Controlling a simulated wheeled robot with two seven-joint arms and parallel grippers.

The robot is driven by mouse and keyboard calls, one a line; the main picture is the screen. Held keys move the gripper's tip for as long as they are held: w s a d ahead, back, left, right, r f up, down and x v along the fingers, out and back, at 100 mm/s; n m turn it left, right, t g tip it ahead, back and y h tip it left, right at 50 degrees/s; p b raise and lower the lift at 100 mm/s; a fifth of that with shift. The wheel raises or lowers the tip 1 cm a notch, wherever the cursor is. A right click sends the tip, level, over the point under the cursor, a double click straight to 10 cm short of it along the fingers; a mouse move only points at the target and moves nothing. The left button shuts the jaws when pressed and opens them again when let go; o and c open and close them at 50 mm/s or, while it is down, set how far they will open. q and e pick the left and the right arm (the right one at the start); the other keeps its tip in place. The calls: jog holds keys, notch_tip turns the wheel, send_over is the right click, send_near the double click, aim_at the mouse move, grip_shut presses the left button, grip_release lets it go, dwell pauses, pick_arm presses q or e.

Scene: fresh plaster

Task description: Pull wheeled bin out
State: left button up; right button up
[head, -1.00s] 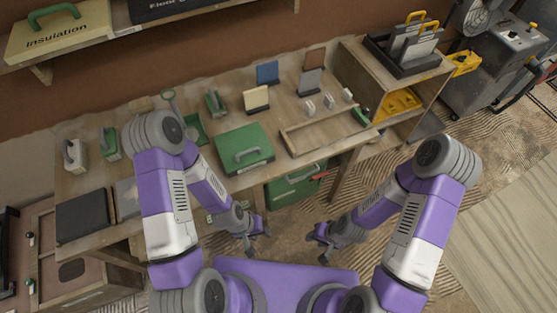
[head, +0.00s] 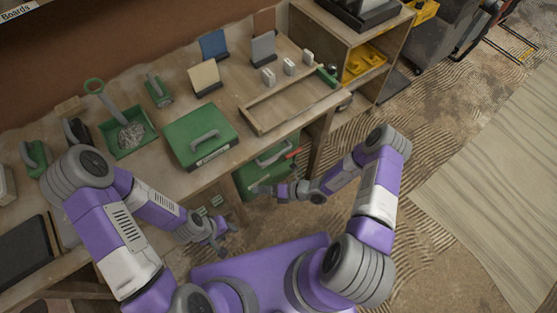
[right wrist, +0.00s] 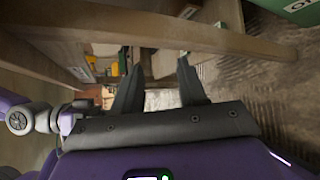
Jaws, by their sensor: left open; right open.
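The green wheeled bin (head: 250,179) stands under the workbench, with a grey handle (head: 273,153) on top and a red part at its right. Its lower part is hidden. My right gripper (head: 262,190) is open and appears in front of the bin, below the handle in the picture; I cannot tell whether it touches. In the right wrist view its two fingers (right wrist: 160,82) are apart with nothing between them. My left gripper (head: 226,243) is open and empty, in front of the bench and lower left of the bin.
The wooden workbench (head: 225,176) overhangs the bin, and a bench leg (head: 318,148) stands at its right. A green case (head: 201,137) and a wooden tray (head: 290,108) lie on top. A wooden beam (right wrist: 150,32) crosses the right wrist view. Ridged floor (head: 440,125) lies open at right.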

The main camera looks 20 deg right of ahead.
jog(key=w+d+f+m+t+h+b, duration=0.2)
jog(key=w+d+f+m+t+h, duration=0.1)
jog(key=w+d+f+m+t, duration=0.35)
jog(key=m+t+h+b, duration=0.1)
jog(key=m+t+h, duration=0.1)
jog(key=m+h, duration=0.35)
send_near(279, 153)
jog(key=w+f+m+y, duration=0.1)
jog(key=w+f+m, duration=0.1)
pick_arm(q)
notch_tip(279, 153, down, 7)
jog(key=b, duration=0.3)
pick_arm(e)
jog(key=shift+x, duration=3.95)
jog(key=shift+a+r, duration=0.1)
jog(key=shift+r, duration=0.1)
jog(key=shift+c, duration=0.4)
grip_shut()
